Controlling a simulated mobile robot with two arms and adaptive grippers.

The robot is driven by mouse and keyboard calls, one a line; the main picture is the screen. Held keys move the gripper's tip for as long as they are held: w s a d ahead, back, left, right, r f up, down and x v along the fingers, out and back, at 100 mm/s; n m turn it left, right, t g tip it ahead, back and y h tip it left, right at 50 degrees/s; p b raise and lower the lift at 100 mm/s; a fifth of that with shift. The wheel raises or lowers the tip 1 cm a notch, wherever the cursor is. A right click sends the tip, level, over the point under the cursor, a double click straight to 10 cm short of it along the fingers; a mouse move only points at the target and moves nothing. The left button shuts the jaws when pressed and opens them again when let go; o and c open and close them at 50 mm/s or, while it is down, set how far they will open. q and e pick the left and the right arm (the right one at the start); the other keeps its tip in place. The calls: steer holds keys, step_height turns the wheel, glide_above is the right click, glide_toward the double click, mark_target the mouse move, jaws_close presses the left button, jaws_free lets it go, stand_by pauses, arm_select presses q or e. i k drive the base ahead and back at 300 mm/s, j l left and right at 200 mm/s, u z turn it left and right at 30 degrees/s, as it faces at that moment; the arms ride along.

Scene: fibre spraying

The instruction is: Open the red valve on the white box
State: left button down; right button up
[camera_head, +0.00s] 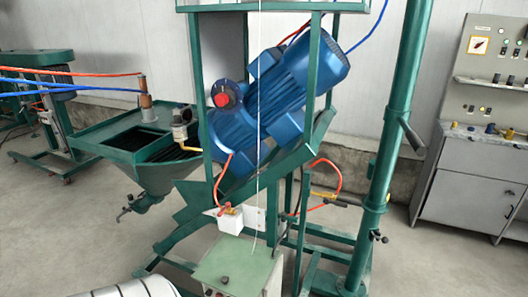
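A small white box (231,223) is fixed low on the front of the green machine frame, near the middle of the view. A small red valve (227,209) sits on top of it with a brass-coloured fitting. An orange-red hose runs up from the valve towards the blue motor. The valve is too small to tell its handle position clearly. Neither of my grippers is in view.
A blue motor (262,112) with a red knob hangs above the box. A green hopper (150,150) stands left. A green post (385,150) and grey control cabinet (470,188) stand right. A green-topped box (238,265) is below.

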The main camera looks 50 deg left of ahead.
mark_target(228, 205)
steer(key=u, duration=2)
